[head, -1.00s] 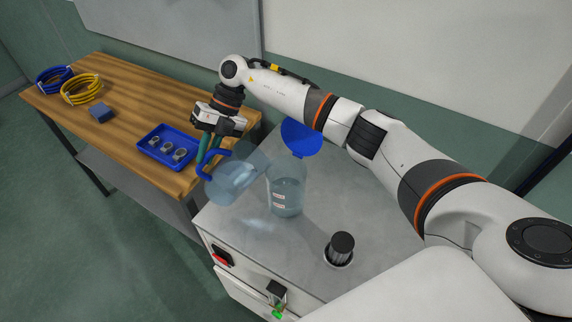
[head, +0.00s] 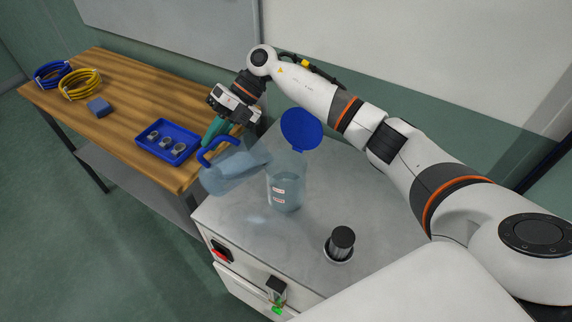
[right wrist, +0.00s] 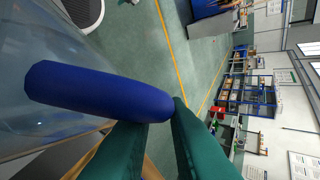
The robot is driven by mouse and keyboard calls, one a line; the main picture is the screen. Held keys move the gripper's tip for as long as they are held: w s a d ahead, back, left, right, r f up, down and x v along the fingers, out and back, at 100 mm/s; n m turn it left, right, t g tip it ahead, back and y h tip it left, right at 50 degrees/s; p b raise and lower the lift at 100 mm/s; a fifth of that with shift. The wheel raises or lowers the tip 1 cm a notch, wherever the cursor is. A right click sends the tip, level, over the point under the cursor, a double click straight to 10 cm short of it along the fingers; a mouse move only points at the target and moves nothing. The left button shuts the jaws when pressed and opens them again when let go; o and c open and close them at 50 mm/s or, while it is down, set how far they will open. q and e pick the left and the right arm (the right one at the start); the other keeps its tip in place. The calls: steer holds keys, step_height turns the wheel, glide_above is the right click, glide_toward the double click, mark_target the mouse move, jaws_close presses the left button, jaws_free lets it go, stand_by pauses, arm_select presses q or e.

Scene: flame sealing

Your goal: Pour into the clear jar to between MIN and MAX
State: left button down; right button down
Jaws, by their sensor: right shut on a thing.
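The clear jar (head: 287,170) stands upright on the grey cabinet top, its blue lid (head: 301,130) swung up and open. Two small red-and-white marks are on its wall, too small to read. Pale liquid is inside, with its surface near or slightly above the upper mark. My right gripper (head: 210,138) is shut on the blue handle of a clear jug (head: 232,172). The jug is tilted, its mouth at the jar's rim, with bluish liquid in it. In the right wrist view the green fingers meet the blue handle (right wrist: 95,92). My left gripper is not in view.
A wooden bench (head: 125,95) at left bears a blue tray (head: 150,146) of metal rings, a blue block (head: 98,107) and coiled hoses (head: 80,84).

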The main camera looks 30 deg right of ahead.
mark_target(228, 147)
steer(key=shift+d+r, duration=0.1)
steer(key=shift+d, duration=0.1)
steer(key=shift+s+d+r+y+b, duration=0.1)
steer(key=shift+d+r+y+b, duration=0.15)
steer(key=shift+y+b, duration=0.15)
steer(key=shift+s+d+r+n+y+b, duration=0.15)
steer(key=shift+d+r+y+b, duration=0.1)
steer(key=shift+d+r+y, duration=0.15)
steer(key=shift+s+d+r+n+y+b, duration=0.15)
steer(key=shift+d+r+y+b, duration=0.15)
steer(key=shift+r+y, duration=0.15)
stand_by(2.4)
steer(key=shift+s+d+r+t+y+b, duration=0.2)
steer(key=shift+d+r+t+y+b, duration=0.1)
steer(key=shift+d+r+y+b, duration=0.25)
stand_by(2.5)
steer(key=shift+s+d+r, duration=0.1)
steer(key=shift+s+d, duration=0.05)
steer(key=shift+d, duration=0.4)
stand_by(0.6)
